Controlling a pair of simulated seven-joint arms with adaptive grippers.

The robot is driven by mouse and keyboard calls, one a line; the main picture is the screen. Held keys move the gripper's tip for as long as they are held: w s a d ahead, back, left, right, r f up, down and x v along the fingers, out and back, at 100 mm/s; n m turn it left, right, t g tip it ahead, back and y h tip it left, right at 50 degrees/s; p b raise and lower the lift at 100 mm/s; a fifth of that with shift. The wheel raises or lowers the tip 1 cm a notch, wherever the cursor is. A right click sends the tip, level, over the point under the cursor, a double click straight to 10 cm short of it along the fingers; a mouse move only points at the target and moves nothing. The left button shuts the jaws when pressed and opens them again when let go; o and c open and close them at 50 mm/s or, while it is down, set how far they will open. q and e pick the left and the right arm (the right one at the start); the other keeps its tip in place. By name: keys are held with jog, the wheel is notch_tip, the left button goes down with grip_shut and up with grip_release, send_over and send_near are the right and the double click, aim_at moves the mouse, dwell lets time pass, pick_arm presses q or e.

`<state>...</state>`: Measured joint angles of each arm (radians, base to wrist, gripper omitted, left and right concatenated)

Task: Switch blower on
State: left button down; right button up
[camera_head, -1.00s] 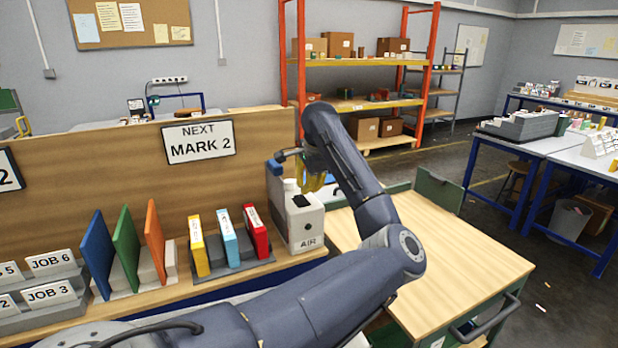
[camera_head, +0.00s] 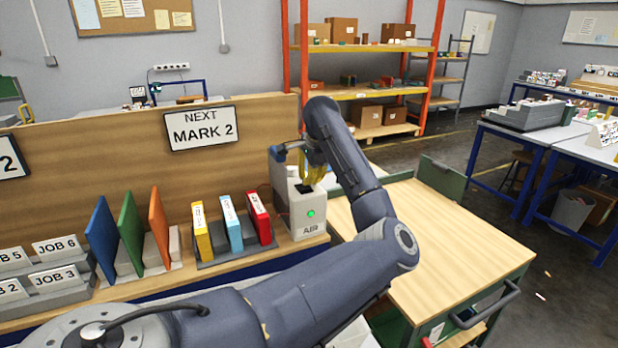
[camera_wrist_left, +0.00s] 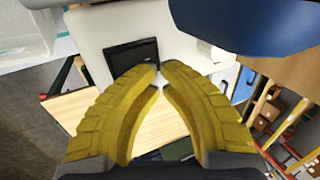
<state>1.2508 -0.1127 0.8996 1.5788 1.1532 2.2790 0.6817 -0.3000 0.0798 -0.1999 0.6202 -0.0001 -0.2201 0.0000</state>
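The blower is a pale box (camera_head: 302,222) marked AIR at the right end of the bench. A green light (camera_head: 310,213) glows on its front. Its black rocker switch (camera_head: 304,188) is on top; it also shows in the left wrist view (camera_wrist_left: 130,58), close beside the fingertips. My left gripper (camera_head: 313,180) has yellow fingers and is right over the switch. In the left wrist view its fingertips (camera_wrist_left: 160,66) come almost together with nothing between them. Whether they touch the switch cannot be told. My right gripper is not in view.
Yellow, blue and red binders (camera_head: 230,226) stand left of the blower, with coloured upright panels (camera_head: 130,232) further left. A board reading NEXT MARK 2 (camera_head: 202,127) is behind. A wooden-topped cart (camera_head: 450,240) at right is clear.

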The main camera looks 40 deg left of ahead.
pick_arm(q)
jog(key=shift+d, duration=0.15)
jog(key=shift+s+d+r, duration=0.3)
jog(key=shift+d, duration=0.2)
jog(key=shift+r, duration=0.1)
notch_tip(320, 180, up, 14)
jog(key=shift+w+a, duration=0.15)
jog(key=shift+a, duration=0.25)
dwell(0.4)
dwell(0.4)
